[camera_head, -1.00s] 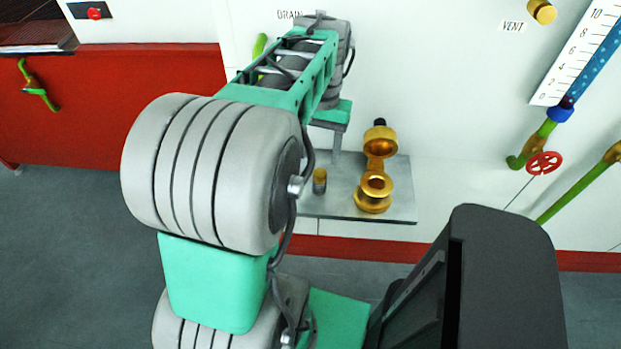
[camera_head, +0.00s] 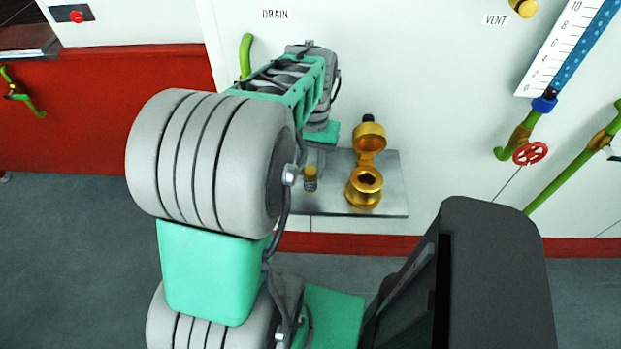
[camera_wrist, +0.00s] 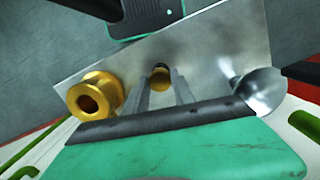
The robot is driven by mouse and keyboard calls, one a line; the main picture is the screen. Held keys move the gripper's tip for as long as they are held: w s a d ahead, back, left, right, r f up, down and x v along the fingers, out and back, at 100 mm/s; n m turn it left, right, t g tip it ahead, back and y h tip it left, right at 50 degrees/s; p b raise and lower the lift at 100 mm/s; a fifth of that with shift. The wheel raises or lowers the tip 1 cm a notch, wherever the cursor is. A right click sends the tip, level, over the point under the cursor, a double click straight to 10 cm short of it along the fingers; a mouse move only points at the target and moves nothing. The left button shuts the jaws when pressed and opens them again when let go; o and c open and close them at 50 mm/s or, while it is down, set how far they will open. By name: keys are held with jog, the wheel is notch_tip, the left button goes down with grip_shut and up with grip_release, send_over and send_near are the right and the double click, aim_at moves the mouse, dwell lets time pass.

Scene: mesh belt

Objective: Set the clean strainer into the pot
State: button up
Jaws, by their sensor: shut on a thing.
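The brass pot (camera_head: 364,188) stands on a grey metal shelf (camera_head: 335,205) with its round mouth open and its lid (camera_head: 369,137) tipped up behind it. In the wrist view the pot (camera_wrist: 95,97) is at the left. The strainer (camera_head: 310,180), a small dark cylinder with a brass top, stands on the shelf left of the pot. My gripper (camera_wrist: 164,92) is over it, its two fingers shut on the brass top (camera_wrist: 160,77). Most of the strainer's body is hidden in the wrist view. My arm covers part of the gripper in the head view.
A shiny metal bowl (camera_wrist: 258,92) lies at the shelf's right end in the wrist view. A white panel rises behind the shelf, with a green pipe (camera_head: 246,55) under the DRAIN label. A red handwheel (camera_head: 530,153) and green pipes are to the right.

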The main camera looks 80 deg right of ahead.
grip_shut()
dwell(0.8)
